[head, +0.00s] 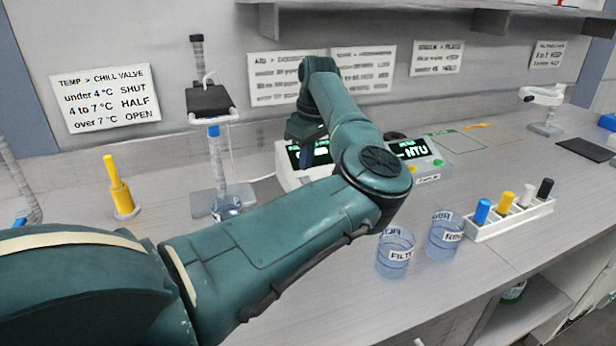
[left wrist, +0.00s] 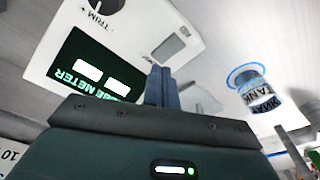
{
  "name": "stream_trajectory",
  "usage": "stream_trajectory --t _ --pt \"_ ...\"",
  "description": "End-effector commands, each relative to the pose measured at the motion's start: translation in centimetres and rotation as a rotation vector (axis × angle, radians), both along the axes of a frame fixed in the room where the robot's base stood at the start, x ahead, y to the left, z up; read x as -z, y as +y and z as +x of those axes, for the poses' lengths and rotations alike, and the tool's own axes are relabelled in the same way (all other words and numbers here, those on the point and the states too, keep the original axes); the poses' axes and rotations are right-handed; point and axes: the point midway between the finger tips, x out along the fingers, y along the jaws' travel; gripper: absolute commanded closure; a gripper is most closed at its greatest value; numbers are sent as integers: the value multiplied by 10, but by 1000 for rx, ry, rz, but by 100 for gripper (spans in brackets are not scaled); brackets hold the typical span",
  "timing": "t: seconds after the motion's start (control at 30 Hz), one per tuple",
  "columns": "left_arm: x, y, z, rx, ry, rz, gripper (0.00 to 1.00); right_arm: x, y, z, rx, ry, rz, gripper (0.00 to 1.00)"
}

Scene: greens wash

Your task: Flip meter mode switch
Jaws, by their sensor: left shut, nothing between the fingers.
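A white meter (head: 287,178) with a lit dark display stands on the bench behind my left arm. In the left wrist view, the meter (left wrist: 185,20) shows a dark screen (left wrist: 98,70) with green lettering, a dark knob marked TRIM (left wrist: 106,6) and a grey rectangular part (left wrist: 168,48), possibly the mode switch. My left gripper (head: 306,160) points down at the meter's front, partly hidden by my own arm. In the left wrist view, its fingers (left wrist: 161,72) are together and empty, just below the grey part; I cannot tell whether they touch it. My right gripper is not in view.
A second meter reading NTU (head: 410,150) stands right of the first. Two clear beakers (head: 395,256) (head: 445,238) and a white rack (head: 508,222) of capped vials are nearer right. A yellow post (head: 117,190) and a stand (head: 215,150) are at left.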

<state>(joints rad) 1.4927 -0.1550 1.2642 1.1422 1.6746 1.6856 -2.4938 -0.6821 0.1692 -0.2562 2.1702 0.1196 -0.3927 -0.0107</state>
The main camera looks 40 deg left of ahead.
Motion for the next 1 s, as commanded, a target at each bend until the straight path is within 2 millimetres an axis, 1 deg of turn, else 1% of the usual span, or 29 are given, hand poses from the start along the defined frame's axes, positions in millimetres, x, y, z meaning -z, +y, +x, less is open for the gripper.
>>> stream_trajectory --t 0.03,0.5,1.0 --pt "-7 0 0 0 0 0 100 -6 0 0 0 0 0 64" --pt "-43 0 0 0 -1 0 100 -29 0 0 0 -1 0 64" --pt "-43 0 0 0 0 0 100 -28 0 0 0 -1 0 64"
